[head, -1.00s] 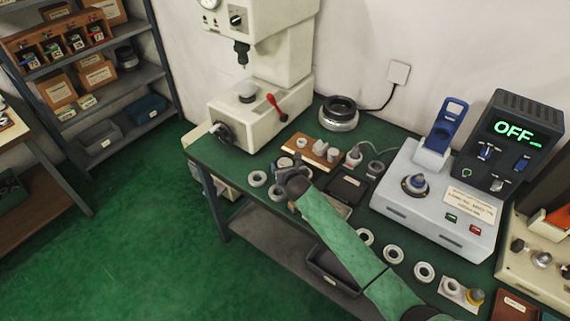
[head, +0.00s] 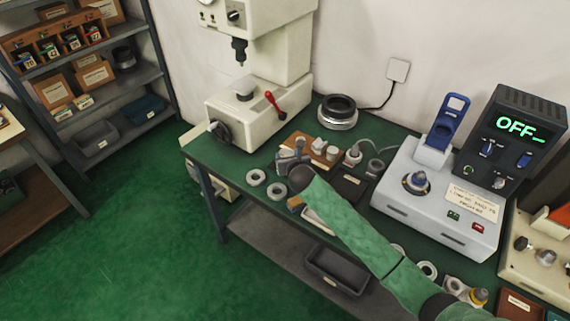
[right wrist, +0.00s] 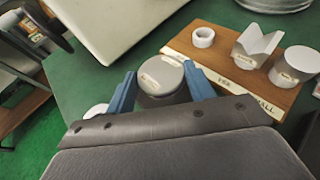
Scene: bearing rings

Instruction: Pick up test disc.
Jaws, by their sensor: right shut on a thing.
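The test disc, a round piece with a pale metallic top and a small label, sits between my blue fingertips in the right wrist view (right wrist: 161,76). My right gripper (right wrist: 160,84) is shut on it, one finger on each side. In the head view my right gripper (head: 288,160) is over the bench, just left of the wooden board. The disc is mostly hidden by the gripper there. I cannot tell whether it is clear of the bench top. My left gripper is not in view.
The wooden board (right wrist: 225,66) beside the gripper holds a small ring, a V-shaped block and a cylinder. Loose rings (head: 257,177) lie on the bench's left front. The press (head: 258,115) stands behind; the grey tester (head: 440,205) is to the right.

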